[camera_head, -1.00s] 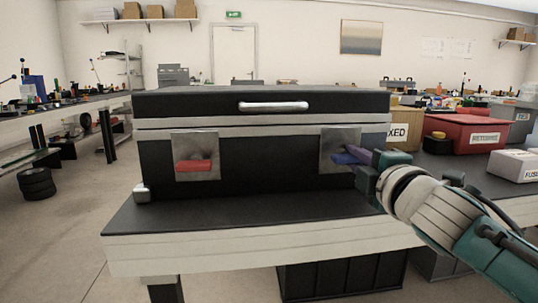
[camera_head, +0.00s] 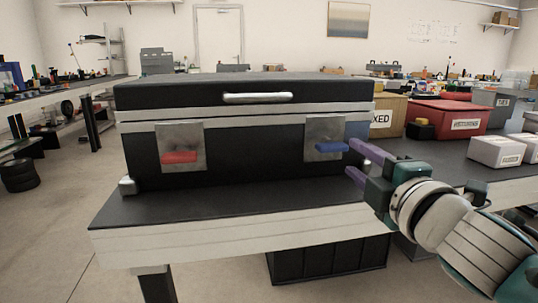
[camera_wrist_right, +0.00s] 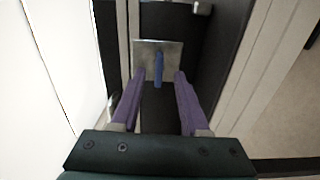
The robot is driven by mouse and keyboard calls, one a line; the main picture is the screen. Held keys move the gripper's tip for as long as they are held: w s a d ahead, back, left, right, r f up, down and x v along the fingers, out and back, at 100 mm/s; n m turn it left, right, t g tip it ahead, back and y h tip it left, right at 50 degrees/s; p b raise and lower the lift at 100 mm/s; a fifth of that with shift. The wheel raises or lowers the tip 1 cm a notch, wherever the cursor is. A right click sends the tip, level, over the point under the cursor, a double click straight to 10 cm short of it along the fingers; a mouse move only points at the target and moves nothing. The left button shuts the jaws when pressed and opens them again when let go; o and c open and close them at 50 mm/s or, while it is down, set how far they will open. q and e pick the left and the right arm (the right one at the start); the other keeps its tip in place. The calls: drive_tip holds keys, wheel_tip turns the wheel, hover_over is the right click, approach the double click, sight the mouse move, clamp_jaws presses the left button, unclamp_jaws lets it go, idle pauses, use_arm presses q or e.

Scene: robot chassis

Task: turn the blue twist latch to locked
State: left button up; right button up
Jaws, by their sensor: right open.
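The blue twist latch (camera_head: 331,147) sits on a metal plate at the right of the black case's front, its handle lying about horizontal in the head view. The right wrist view also shows the blue latch (camera_wrist_right: 158,70), ahead of and between the finger tips. My right gripper (camera_head: 358,160) is open and empty, just right of the latch and apart from it. Its purple fingers (camera_wrist_right: 158,82) point toward the plate. A red latch (camera_head: 180,157) sits on a plate at the left of the case (camera_head: 250,160), also horizontal. My left gripper is not in view.
The case stands on a dark-topped workbench (camera_head: 200,205) with a pale front edge. To the right are a cardboard box (camera_head: 388,116), a red bin (camera_head: 450,118) and white boxes (camera_head: 497,150). The bench in front of the case is clear.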

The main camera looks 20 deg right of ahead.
drive_tip(key=shift+v, duration=1.5)
drive_tip(key=s+a+r+m+g+y+p, duration=0.2)
drive_tip(key=s+a+r+m+g+p, duration=0.5)
drive_tip(key=s+r+p, duration=0.8)
drive_tip(key=s+a+r+m+g+y+p, duration=0.2)
drive_tip(key=s+a+r+m+g+p, duration=0.55)
drive_tip(key=p, duration=1.25)
wheel_tip(320, 180, up, 35)
drive_tip(key=d+n+p, duration=0.1)
drive_tip(key=p, duration=3.3)
drive_tip(key=shift+s+d+f, duration=0.25)
drive_tip(key=shift+s+d, duration=0.15)
drive_tip(key=shift+t, duration=0.25)
